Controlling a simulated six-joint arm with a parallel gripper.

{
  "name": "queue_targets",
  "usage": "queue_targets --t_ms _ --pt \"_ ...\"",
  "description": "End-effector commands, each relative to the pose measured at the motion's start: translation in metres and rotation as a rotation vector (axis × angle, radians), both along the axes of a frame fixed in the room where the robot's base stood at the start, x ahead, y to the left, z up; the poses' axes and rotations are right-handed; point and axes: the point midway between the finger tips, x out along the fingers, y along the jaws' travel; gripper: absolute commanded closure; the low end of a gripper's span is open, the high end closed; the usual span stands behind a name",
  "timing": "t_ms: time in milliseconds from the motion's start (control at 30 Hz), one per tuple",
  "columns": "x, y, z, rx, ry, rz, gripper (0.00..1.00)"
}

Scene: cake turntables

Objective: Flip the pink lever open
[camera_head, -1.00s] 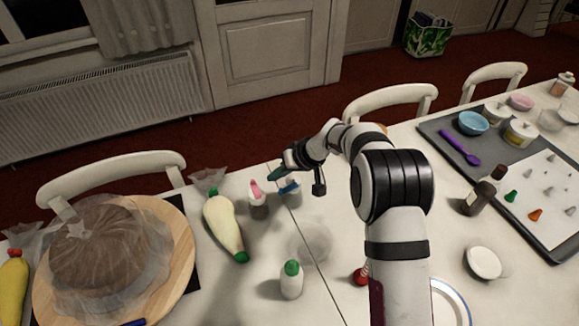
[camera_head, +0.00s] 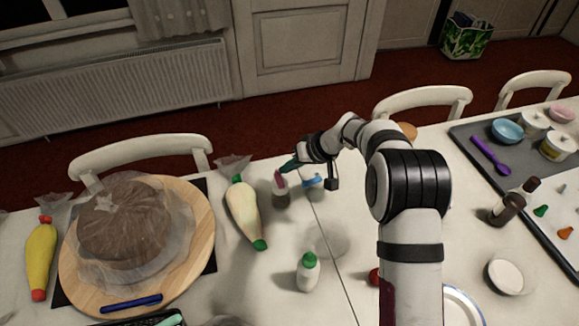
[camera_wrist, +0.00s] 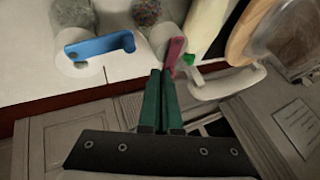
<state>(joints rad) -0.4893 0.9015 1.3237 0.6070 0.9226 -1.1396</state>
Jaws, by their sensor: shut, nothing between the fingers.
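The pink lever (camera_wrist: 174,52) sits on the white cap of a sprinkle-filled container (camera_wrist: 147,10) in the wrist view. In the head view the pink lever (camera_head: 279,178) sticks up from its container, with my gripper (camera_head: 287,167) just beside its top. In the wrist view my gripper (camera_wrist: 161,73) has two dark green fingers closed together. Their tips are right at the pink lever's near end, and I cannot tell whether they touch. The neighbouring blue lever (camera_wrist: 98,46) lies across its own white cap, and it also shows in the head view (camera_head: 312,181).
A cream piping bag (camera_head: 244,212) with green ends lies left of the pink-levered container. A wrapped cake (camera_head: 124,225) sits on a wooden board (camera_head: 199,235) further left. A white bottle (camera_head: 308,274) with a green cap stands nearer. A white chair (camera_head: 140,152) stands behind the table.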

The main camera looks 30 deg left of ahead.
Motion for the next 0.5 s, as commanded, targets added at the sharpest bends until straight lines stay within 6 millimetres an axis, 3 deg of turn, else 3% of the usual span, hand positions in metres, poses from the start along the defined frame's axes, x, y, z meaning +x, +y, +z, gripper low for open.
queue_targets --t_ms 267,500 --pt "0.000 0.004 -0.001 -0.001 0.002 0.088 1.00" --pt "-0.002 0.012 -0.001 -0.001 0.001 0.278 1.00"
